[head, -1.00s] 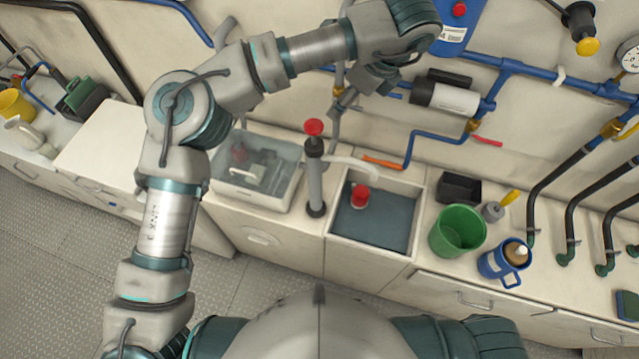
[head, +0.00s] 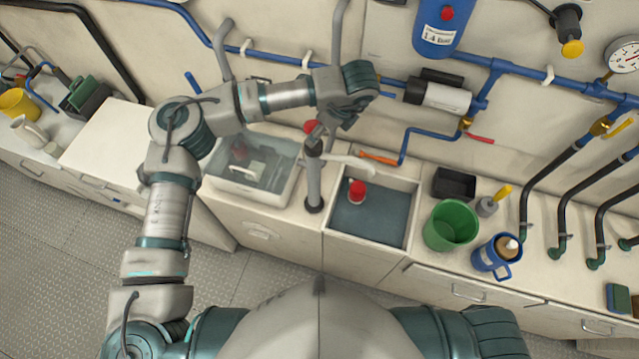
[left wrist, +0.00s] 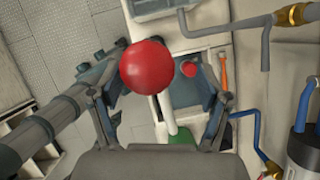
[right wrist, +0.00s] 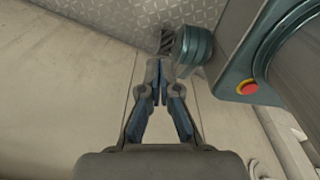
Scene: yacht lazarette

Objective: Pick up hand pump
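The hand pump (head: 313,185) stands upright at the sink's left edge, a grey cylinder with a white spout and a red ball knob (head: 311,126) on top. My left gripper (head: 318,138) is at the knob, partly covering it in the head view. In the left wrist view, the knob (left wrist: 147,67) appears large between the spread fingers of my left gripper (left wrist: 148,80), which is open; I cannot tell whether a finger touches it. My right gripper (right wrist: 158,82) is shut and empty in the right wrist view. It is not in the head view.
A sink (head: 370,218) holds a red-topped item (head: 357,190). A clear-lidded bin (head: 250,170) is left of the pump. A green bucket (head: 452,226), blue mug (head: 492,256) and black tray (head: 455,184) stand to the right. Blue pipes (head: 520,70) run along the wall behind.

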